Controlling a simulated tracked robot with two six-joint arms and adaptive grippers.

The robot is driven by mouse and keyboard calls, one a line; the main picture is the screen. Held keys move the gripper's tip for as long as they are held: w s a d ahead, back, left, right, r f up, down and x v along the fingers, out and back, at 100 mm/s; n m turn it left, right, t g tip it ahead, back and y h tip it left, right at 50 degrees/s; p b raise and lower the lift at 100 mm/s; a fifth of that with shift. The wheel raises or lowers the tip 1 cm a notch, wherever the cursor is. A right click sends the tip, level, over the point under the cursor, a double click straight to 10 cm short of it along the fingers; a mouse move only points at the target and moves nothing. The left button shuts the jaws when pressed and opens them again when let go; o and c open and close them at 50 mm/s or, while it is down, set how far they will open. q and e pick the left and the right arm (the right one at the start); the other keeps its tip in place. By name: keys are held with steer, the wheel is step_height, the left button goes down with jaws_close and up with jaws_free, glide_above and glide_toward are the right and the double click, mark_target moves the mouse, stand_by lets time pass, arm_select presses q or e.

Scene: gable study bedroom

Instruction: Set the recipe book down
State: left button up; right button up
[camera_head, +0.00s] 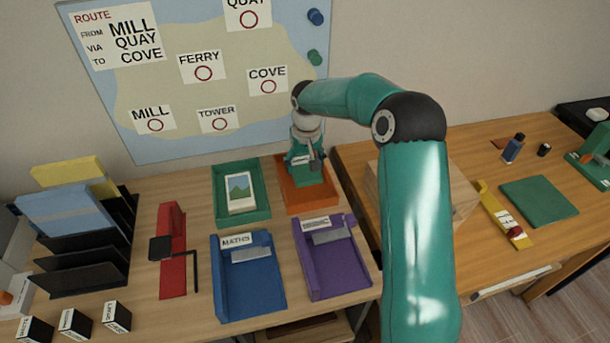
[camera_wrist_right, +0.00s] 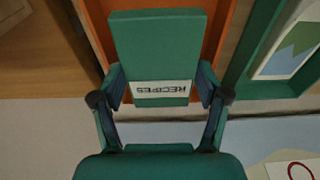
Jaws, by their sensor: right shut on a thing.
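The recipe book is a green block with a white RECIPES label; it fills the upper middle of the right wrist view (camera_wrist_right: 155,38). My right gripper (camera_wrist_right: 160,90) is shut on it, with a finger on each side near the label end. In the head view my right gripper (camera_head: 306,152) points down at the orange tray (camera_head: 312,201), at the back of the table. The book is over or inside this tray; I cannot tell whether it touches the floor of the tray. My left gripper is not in view.
A green tray (camera_head: 260,213) holding a picture card stands left of the orange one. A red stapler-like tool (camera_head: 172,270) and a black file rack (camera_head: 90,256) are further left.

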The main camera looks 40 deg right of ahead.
mark_target(304, 175)
steer(key=shift+f, duration=2.35)
steer(key=shift+f, duration=0.1)
steer(key=o, duration=1.3)
steer(key=r, duration=0.4)
steer(key=s+r, duration=0.1)
steer(key=r, duration=0.3)
steer(key=a+r, duration=0.1)
steer(key=r, duration=0.3)
steer(key=shift+s, duration=0.25)
